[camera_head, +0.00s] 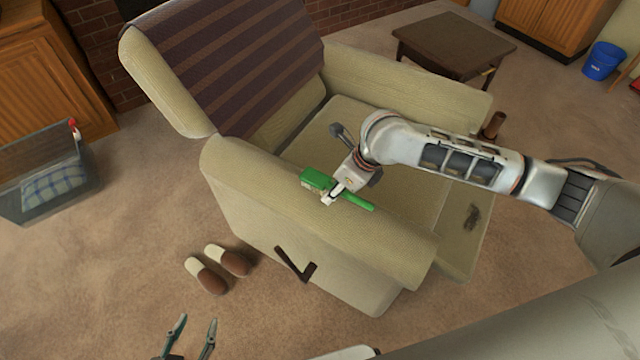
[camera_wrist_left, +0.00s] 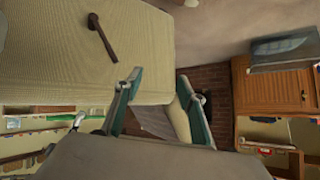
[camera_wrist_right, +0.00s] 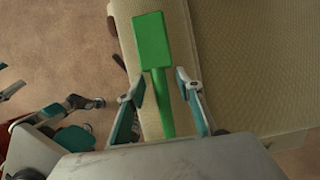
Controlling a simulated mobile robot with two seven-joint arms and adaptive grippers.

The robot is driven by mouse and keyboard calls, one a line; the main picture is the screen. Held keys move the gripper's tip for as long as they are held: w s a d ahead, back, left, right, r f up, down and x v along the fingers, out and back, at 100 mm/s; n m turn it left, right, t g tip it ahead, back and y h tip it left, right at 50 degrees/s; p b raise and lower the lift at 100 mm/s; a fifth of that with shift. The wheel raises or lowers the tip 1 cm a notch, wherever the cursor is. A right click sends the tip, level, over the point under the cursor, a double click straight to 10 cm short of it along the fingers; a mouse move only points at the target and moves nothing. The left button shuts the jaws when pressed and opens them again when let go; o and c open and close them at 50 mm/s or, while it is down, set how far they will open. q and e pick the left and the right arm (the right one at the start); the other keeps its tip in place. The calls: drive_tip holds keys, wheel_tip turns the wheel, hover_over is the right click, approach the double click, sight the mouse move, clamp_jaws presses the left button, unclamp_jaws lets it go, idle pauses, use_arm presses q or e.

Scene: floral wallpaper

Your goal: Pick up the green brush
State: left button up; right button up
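The green brush (camera_head: 319,178) lies on the near armrest of the beige armchair (camera_head: 250,180), its handle pointing right. My right gripper (camera_head: 337,196) is at the brush, over the armrest. In the right wrist view the brush (camera_wrist_right: 153,42) lies with its handle between the two spread fingers of my right gripper (camera_wrist_right: 159,80); I see a gap on both sides. My left gripper (camera_head: 196,322) is low at the bottom of the head view, apart from the chair. Its fingers are spread and empty, as the left wrist view (camera_wrist_left: 160,78) also shows.
A pair of slippers (camera_head: 207,274) lies on the carpet left of the chair. A dark bent piece (camera_head: 295,264) is at the chair's outer side. A clear bin (camera_head: 40,185) stands at far left, a low wooden table (camera_head: 450,40) and blue bucket (camera_head: 603,61) behind.

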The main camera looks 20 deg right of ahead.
drive_tip(key=shift+w, duration=0.1)
clamp_jaws()
use_arm(q)
drive_tip(key=shift+w+d+r, duration=0.1)
drive_tip(key=shift+w+r, duration=0.2)
drive_tip(key=shift+w, duration=0.1)
drive_tip(key=shift+s, duration=0.1)
use_arm(e)
drive_tip(key=shift+r, duration=0.2)
use_arm(q)
drive_tip(key=shift+s+d+r+p, duration=0.25)
drive_tip(key=shift+r+p, duration=0.5)
drive_tip(key=shift+p, duration=0.65)
drive_tip(key=shift+s+d+r+p, duration=0.15)
drive_tip(key=shift+r+p, duration=0.55)
drive_tip(key=shift+p, duration=0.7)
use_arm(e)
wheel_tip(320, 180, up, 20)
use_arm(q)
drive_tip(key=shift+w+a+r, duration=0.1)
drive_tip(key=shift+w+a, duration=0.1)
use_arm(e)
drive_tip(key=shift+f, duration=0.15)
